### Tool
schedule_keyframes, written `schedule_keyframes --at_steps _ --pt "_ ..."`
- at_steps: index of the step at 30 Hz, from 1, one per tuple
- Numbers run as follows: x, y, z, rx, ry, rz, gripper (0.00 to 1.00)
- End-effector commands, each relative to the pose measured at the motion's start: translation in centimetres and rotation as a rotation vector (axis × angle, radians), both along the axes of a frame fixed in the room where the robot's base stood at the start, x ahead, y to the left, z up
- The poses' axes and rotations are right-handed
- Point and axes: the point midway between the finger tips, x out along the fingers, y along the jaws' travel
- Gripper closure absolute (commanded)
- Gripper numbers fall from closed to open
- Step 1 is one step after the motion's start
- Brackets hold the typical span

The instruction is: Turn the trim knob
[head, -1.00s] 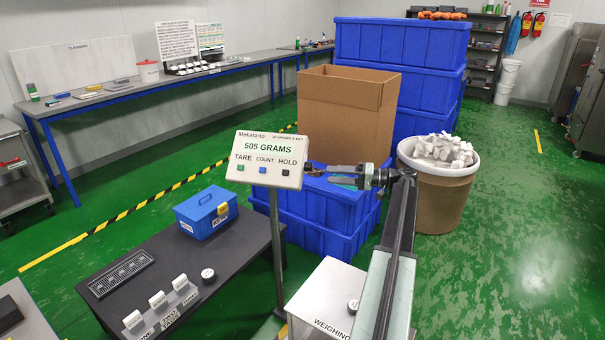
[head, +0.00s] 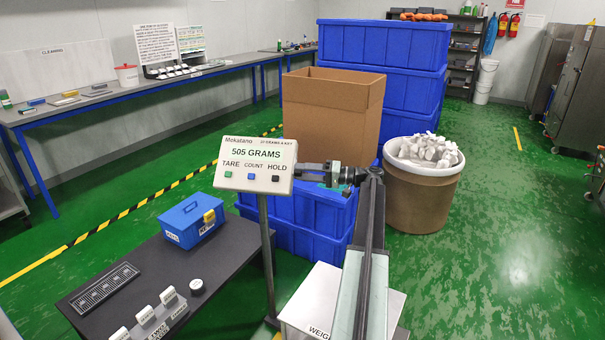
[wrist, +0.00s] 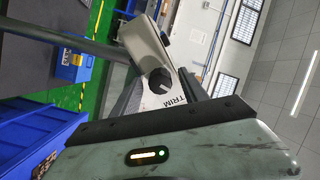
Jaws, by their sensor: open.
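The scale display (head: 256,163) stands on a post and reads 505 GRAMS, with TARE, COUNT and HOLD buttons. My gripper (head: 308,173) is at its right edge in the head view, pointing left at its side. In the wrist view the side of the display housing (wrist: 147,45) shows, with a TRIM label (wrist: 177,101) beside a dark round knob (wrist: 160,80). My gripper (wrist: 160,95) is open there, its dark fingers either side of the knob area. I cannot tell whether they touch the knob. The head view does not show the knob.
A dark bench (head: 150,285) holds a blue box (head: 192,219), several white blocks and a round knob (head: 197,287). Blue crates (head: 318,238), a cardboard box (head: 332,122) and a drum of white pieces (head: 420,200) stand behind. Green floor is free at the right.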

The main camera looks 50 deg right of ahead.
Motion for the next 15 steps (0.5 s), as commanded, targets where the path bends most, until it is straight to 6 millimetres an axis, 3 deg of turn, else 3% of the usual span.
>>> schedule_keyframes --at_steps 5,10,11,15 --pt "0.04 0.03 0.00 0.000 0.000 0.000 0.48" --pt "0.05 0.05 -0.01 0.000 0.000 0.001 0.96" --pt "0.06 0.05 -0.01 0.000 0.000 0.001 1.00" --pt "0.27 0.27 -0.01 -0.003 -0.001 0.004 1.00"
